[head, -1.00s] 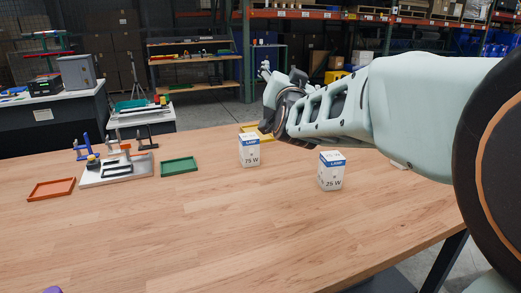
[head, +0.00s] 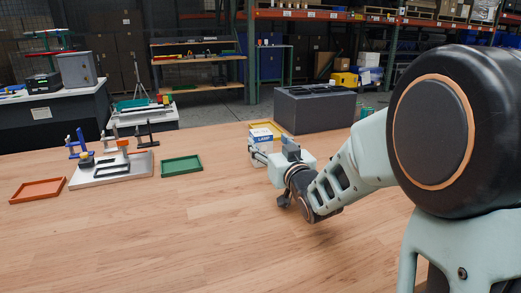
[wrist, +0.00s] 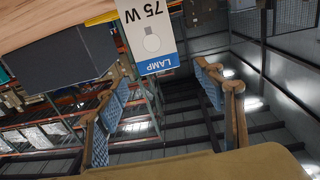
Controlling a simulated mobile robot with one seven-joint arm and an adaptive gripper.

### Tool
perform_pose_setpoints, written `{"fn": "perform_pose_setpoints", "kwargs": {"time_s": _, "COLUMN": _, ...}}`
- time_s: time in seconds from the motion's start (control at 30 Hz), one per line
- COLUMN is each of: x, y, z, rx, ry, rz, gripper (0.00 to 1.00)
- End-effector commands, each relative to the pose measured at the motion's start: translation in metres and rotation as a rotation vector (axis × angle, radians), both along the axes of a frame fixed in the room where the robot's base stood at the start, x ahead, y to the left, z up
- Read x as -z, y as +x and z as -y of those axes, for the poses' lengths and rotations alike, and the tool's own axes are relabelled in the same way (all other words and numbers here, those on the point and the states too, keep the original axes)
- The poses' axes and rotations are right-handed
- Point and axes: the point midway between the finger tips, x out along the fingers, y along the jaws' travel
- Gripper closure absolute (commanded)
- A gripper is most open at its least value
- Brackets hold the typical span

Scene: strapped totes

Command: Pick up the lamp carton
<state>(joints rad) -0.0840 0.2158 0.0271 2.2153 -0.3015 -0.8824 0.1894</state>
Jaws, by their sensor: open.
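The lamp carton (head: 257,142), white with a blue top band, stands upright on the wooden table in the head view, partly hidden by my gripper. In the wrist view the carton (wrist: 150,38) appears upside down at the top, with "LAMP" and "75 W" readable. My gripper (head: 264,157) is low over the table, at the carton's near right side. In the wrist view my gripper (wrist: 165,105) has its two fingers wide apart and nothing between them. The carton shows beyond the fingertips; I cannot tell whether they touch.
A dark grey tote (head: 313,110) stands behind the carton, and a yellow tray (head: 280,129) lies near it. A green tray (head: 181,167), a red-orange tray (head: 38,190) and a grey fixture (head: 110,169) are on the left. The front of the table is clear.

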Motion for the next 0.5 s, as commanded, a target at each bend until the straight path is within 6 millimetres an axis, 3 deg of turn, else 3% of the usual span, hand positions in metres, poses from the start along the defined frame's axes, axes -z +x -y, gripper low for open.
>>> {"fn": "perform_pose_setpoints", "kwargs": {"time_s": 0.5, "x": 0.001, "y": 0.052, "z": -0.018, "rx": 0.001, "ry": -0.001, "rz": -0.001, "gripper": 0.38}}
